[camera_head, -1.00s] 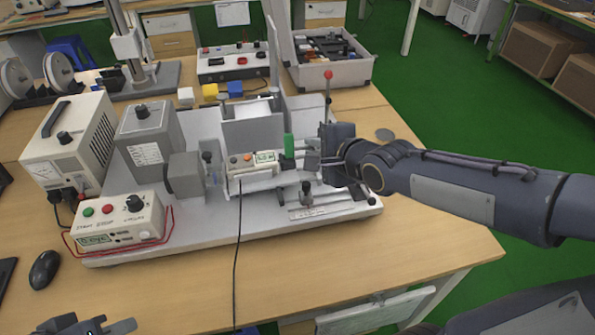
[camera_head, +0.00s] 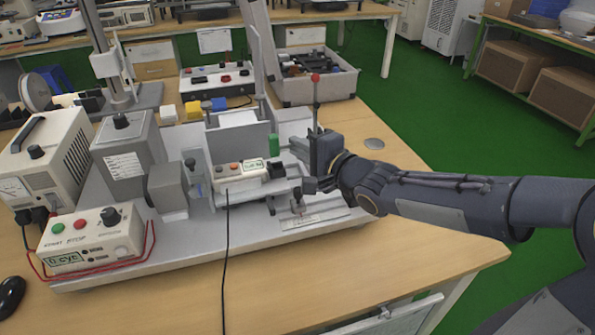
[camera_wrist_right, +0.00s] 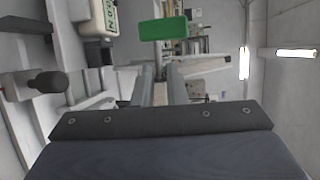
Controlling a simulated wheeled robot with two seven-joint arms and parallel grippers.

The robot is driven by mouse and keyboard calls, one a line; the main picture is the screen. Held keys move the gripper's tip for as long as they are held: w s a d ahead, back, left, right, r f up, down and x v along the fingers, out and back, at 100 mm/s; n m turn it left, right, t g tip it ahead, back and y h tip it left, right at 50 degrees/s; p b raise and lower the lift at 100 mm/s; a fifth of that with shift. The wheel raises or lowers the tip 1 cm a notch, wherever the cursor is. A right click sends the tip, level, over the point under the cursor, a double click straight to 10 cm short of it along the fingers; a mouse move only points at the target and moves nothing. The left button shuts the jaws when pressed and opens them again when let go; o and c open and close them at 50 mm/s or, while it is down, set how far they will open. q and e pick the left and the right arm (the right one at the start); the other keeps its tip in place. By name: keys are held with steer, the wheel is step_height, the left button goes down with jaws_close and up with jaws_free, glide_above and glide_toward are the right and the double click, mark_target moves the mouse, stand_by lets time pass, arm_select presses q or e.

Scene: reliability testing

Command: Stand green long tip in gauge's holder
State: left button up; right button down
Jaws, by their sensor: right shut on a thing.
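The green long tip (camera_head: 274,145) is upright at the fingertips of my right gripper (camera_head: 293,148). It stands just above and behind the dark end of the gauge (camera_head: 241,173), apparently with a small gap. The gauge is a pale box with buttons and a small display, lying flat on the rig. In the right wrist view the green tip (camera_wrist_right: 163,28) crosses the ends of the nearly closed fingers (camera_wrist_right: 163,78), and part of the gauge (camera_wrist_right: 97,18) shows at upper left. The holder's opening cannot be made out. My left gripper is out of view.
A grey motor block (camera_head: 128,160) and a control box (camera_head: 92,240) are on the left. An open case (camera_head: 318,88) stands behind. The front right table top (camera_head: 420,250) is clear.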

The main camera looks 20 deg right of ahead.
steer(key=shift+w+d+f+b, duration=0.25)
steer(key=shift+w+f+b, duration=0.25)
steer(key=shift+w+f, duration=0.8)
steer(key=shift+w+d+f+b, duration=0.2)
steer(key=shift+w+f+b, duration=0.45)
steer(key=shift+f, duration=1.2)
steer(key=shift+w+d+f+b, duration=0.3)
steer(key=shift+w+f, duration=0.8)
steer(key=shift+f, duration=0.5)
steer(key=shift+f, duration=0.1)
steer(key=shift+f, duration=0.15)
steer(key=c, duration=1.5)
jaws_free()
steer(key=shift+o, duration=0.2)
